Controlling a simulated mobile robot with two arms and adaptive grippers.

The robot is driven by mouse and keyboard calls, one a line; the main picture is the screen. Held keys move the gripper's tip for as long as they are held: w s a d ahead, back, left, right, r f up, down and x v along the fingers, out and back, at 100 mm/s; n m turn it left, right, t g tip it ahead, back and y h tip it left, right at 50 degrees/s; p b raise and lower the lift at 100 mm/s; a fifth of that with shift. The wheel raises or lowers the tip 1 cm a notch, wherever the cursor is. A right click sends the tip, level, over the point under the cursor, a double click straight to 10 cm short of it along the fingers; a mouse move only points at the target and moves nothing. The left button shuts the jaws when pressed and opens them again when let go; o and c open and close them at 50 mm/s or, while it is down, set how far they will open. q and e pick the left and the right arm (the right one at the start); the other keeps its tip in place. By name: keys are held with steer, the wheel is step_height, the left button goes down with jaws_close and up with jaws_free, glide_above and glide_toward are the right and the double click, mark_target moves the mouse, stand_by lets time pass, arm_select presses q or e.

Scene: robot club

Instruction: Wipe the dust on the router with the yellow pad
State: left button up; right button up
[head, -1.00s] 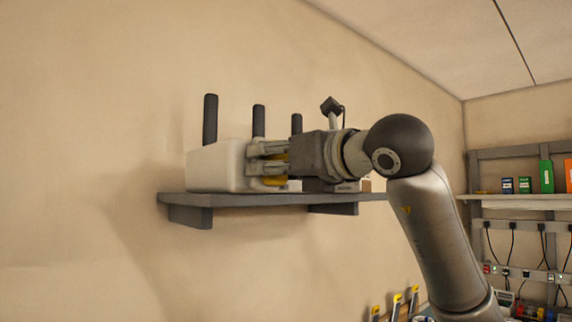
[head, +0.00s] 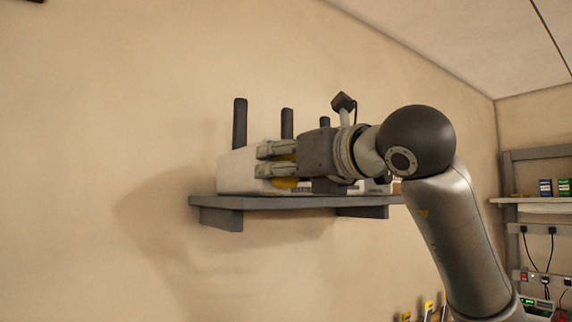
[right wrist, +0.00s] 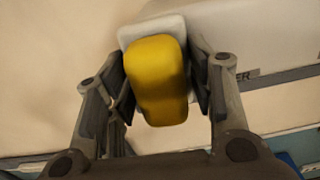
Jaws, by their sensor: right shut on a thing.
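The white router (head: 238,170) with several dark upright antennas stands on a grey wall shelf in the head view. Its pale body also shows at the top right of the right wrist view (right wrist: 255,38). My right gripper (head: 262,162) is at the router's front and hides part of it. It is shut on the yellow pad (right wrist: 158,78), which has a whitish layer on its far side. Only bits of the pad show between the fingers in the head view (head: 286,183). I cannot tell whether the pad touches the router. Dust is not clearly visible. My left gripper is not in view.
The grey shelf (head: 270,203) sits on brackets against a beige wall. A rack with small boxes and cables (head: 545,203) stands at the far right. Some yellow-tipped tools (head: 428,307) show at the bottom. The space left of the shelf is clear.

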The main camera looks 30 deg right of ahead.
steer(key=shift+s+d, duration=0.15)
steer(key=shift+s, duration=0.55)
steer(key=shift+s+d+b, duration=0.15)
steer(key=shift+s+b, duration=0.25)
steer(key=shift+s, duration=0.75)
steer(key=shift+s+d+b, duration=0.1)
steer(key=shift+s+b, duration=0.25)
steer(key=shift+s, duration=0.75)
steer(key=s, duration=0.3)
steer(key=shift+d+b, duration=0.2)
steer(key=shift+b, duration=0.15)
steer(key=shift+w, duration=0.2)
steer(key=shift+w+a+p, duration=0.15)
steer(key=shift+w, duration=0.95)
steer(key=shift+w+a+p, duration=0.2)
steer(key=shift+w, duration=0.9)
steer(key=shift+w+a+p, duration=0.15)
steer(key=shift+w, duration=0.95)
steer(key=shift+w+a, duration=0.15)
steer(key=shift+w, duration=0.85)
